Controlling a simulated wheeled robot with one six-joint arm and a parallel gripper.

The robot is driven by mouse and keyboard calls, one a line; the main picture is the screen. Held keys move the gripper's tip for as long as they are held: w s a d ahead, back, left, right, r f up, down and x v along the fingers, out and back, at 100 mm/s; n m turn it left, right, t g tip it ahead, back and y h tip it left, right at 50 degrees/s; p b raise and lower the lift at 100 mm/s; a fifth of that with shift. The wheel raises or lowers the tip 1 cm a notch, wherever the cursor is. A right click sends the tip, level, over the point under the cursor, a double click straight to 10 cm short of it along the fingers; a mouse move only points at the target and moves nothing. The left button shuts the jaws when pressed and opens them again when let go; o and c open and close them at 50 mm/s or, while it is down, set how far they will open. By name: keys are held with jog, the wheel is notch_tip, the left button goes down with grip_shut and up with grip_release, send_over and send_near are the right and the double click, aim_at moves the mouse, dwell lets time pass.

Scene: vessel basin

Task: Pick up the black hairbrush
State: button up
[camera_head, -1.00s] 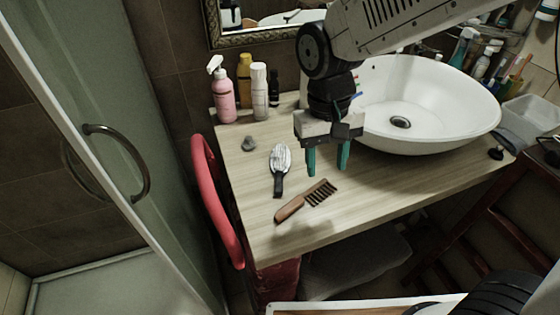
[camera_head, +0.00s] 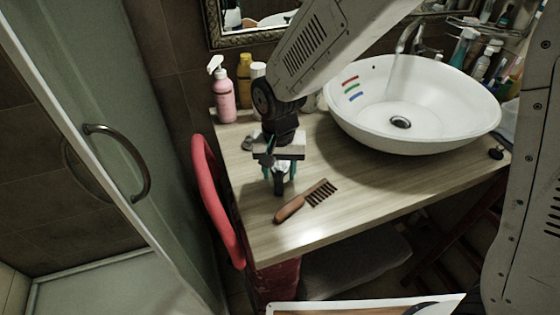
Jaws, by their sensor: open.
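The black hairbrush (camera_head: 279,186) lies on the wooden counter, mostly hidden behind my gripper. Its black handle end and a bit of its pale bristle head show between and below the fingers. My gripper (camera_head: 280,176) points down over the brush, with its green fingers open on either side of it. I cannot tell whether the fingers touch the brush.
A brown comb (camera_head: 306,201) lies just right of the brush. A white basin (camera_head: 415,143) stands to the right. A pink spray bottle (camera_head: 224,97) and a yellow bottle (camera_head: 244,76) stand at the back left. A red chair (camera_head: 215,200) borders the counter's left edge.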

jog(key=shift+f, duration=0.4)
grip_shut()
jog(key=shift+r, duration=0.1)
